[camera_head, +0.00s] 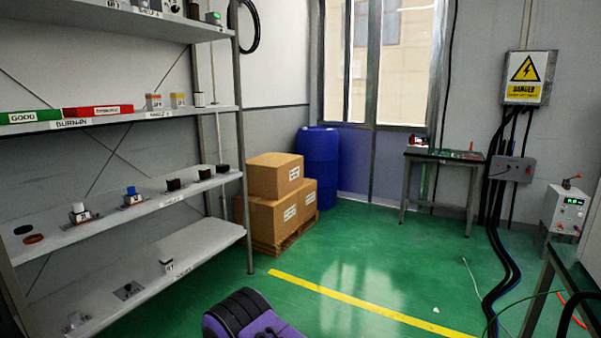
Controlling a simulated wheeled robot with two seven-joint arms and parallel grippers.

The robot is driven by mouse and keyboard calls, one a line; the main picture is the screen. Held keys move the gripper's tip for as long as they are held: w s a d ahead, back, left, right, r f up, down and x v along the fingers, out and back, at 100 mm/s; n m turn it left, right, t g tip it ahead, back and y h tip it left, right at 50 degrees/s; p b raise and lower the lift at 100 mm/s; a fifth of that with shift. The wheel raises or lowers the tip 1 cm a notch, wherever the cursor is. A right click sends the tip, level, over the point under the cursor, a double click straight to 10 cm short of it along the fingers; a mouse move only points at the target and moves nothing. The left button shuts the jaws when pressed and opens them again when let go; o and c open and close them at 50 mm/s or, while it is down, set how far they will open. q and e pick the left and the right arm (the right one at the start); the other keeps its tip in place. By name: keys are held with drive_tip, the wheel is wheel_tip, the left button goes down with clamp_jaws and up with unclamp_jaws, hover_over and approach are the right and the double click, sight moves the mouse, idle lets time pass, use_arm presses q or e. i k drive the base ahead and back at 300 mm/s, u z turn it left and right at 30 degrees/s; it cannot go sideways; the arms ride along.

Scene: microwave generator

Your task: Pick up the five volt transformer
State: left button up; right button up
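No part can be made out for certain as the five volt transformer, because the small labels are unreadable. Several small components stand on the metal shelf rack at left. The lowest shelf (115,305) holds a small white-and-dark part (167,265), a flat dark part (128,291) and a grey part (76,321). Neither of my grippers is in view.
A green bin (32,117), a red bin (98,111) and small boxes (154,101) sit on the second shelf. Cartons (274,178) on a pallet and a blue barrel (318,170) stand behind. Cables (503,255) run along the floor at right. The central green floor is open.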

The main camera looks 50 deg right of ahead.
sight(174, 185)
drive_tip(key=z, duration=1.85)
drive_tip(key=i, duration=1.05)
drive_tip(key=z, duration=0.45)
drive_tip(key=i, duration=0.95)
drive_tip(key=u, duration=0.65)
drive_tip(key=i, duration=0.8)
drive_tip(key=u, duration=0.75)
